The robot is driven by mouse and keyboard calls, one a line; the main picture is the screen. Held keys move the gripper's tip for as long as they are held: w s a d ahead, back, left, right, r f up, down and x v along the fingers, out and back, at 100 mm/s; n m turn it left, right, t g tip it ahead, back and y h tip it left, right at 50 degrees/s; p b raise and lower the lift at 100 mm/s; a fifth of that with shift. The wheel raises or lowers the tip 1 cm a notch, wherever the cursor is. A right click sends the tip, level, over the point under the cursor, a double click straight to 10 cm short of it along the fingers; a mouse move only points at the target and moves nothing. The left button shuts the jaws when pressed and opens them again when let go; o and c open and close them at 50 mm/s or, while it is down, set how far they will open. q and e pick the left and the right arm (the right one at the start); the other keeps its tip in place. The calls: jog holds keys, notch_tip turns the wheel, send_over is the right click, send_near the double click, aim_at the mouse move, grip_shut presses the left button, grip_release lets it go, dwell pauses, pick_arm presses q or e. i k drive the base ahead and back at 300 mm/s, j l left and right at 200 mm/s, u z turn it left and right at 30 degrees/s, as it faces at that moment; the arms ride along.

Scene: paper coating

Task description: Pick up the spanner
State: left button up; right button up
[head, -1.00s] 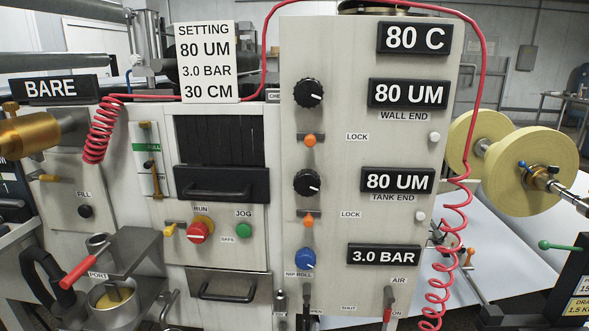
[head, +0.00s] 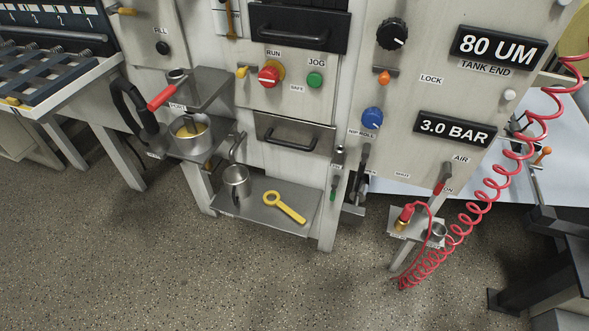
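A yellow spanner (head: 279,206) with a ring-shaped head lies flat on a low grey metal shelf (head: 262,219) at the foot of the machine. Its ring end points up-left and its handle runs down to the right. A metal mug (head: 236,181) stands on the same shelf, just left of the spanner and apart from it. Neither of my grippers shows in the head view.
Above the shelf at left, a bracket holds a pot (head: 190,132) with yellow contents and a red-handled lever (head: 166,92). A red coiled hose (head: 466,217) hangs at right by a small stand (head: 413,229). The floor (head: 220,285) in front is clear.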

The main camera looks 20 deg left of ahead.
aim_at(281, 205)
jog(key=i+u, duration=0.1)
jog(key=u, duration=0.35)
jog(key=i+j+u, duration=0.1)
jog(key=i+u, duration=0.45)
